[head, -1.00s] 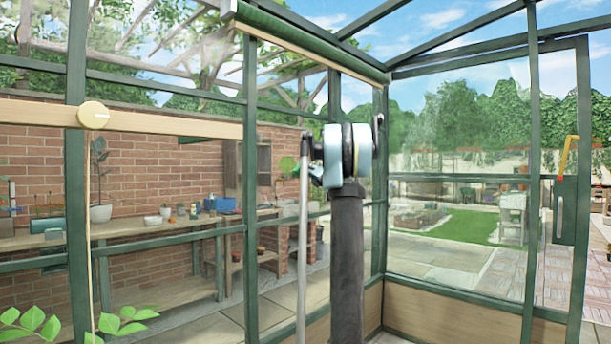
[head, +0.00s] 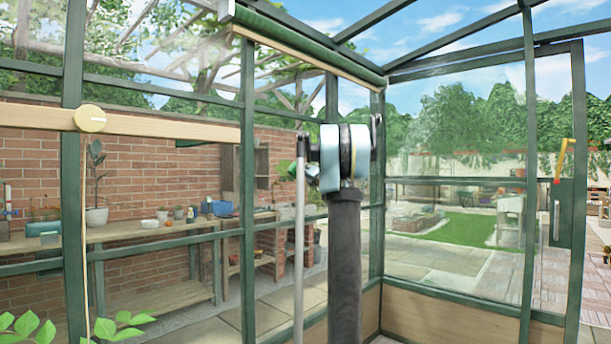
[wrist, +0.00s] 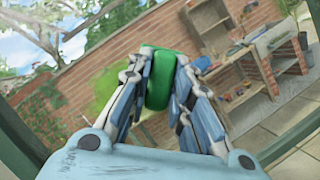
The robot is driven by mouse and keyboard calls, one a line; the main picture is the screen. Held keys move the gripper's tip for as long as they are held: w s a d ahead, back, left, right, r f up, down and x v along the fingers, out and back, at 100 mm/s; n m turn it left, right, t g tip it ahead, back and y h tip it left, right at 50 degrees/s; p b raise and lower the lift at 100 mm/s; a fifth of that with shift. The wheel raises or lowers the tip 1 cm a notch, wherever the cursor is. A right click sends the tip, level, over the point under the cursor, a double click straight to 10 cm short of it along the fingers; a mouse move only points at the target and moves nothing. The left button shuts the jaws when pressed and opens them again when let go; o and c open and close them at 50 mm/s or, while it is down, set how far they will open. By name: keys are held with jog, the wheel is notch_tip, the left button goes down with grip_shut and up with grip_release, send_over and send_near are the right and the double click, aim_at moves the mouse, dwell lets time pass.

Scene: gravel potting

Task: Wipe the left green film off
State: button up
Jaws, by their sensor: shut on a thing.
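My gripper (wrist: 160,88) is shut on a green block-like thing (wrist: 158,75), perhaps a sponge or pad, in the wrist view. A pale yellow-green film (wrist: 108,90) shows just left of the held thing, seemingly on the glass. Its right part is hidden behind the fingers and the green thing. I cannot tell whether the green thing touches the glass. In the head view my wrist and arm hide most of the gripper, and a small bit of green (head: 287,167) shows at its left. I cannot make out the film there.
Dark green greenhouse frame bars (head: 247,180) stand close around my arm. A wooden rail with a round knob (head: 90,118) crosses at left. Green leaves (head: 27,323) are at the lower left. Beyond the glass are a brick wall and a bench (head: 150,230). A door with a yellow handle (head: 563,160) is at right.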

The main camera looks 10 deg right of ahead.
jog(key=shift+s+a, duration=3.65)
jog(key=shift+a, duration=1.35)
jog(key=shift+w+d+r, duration=0.3)
jog(key=shift+w+d, duration=1.15)
jog(key=shift+d, duration=0.5)
jog(key=shift+w+d+r, duration=0.35)
jog(key=shift+w+d, duration=1.15)
jog(key=shift+d, duration=0.5)
jog(key=shift+w+d+r, duration=0.3)
jog(key=shift+w+d, duration=1.15)
jog(key=shift+d, duration=0.5)
jog(key=shift+s, duration=0.1)
jog(key=shift+s+d, duration=0.9)
jog(key=shift+s, duration=0.3)
jog(key=shift+s+d, duration=0.85)
jog(key=shift+s, duration=0.35)
jog(key=shift+s+d, duration=0.9)
jog(key=shift+s, duration=0.3)
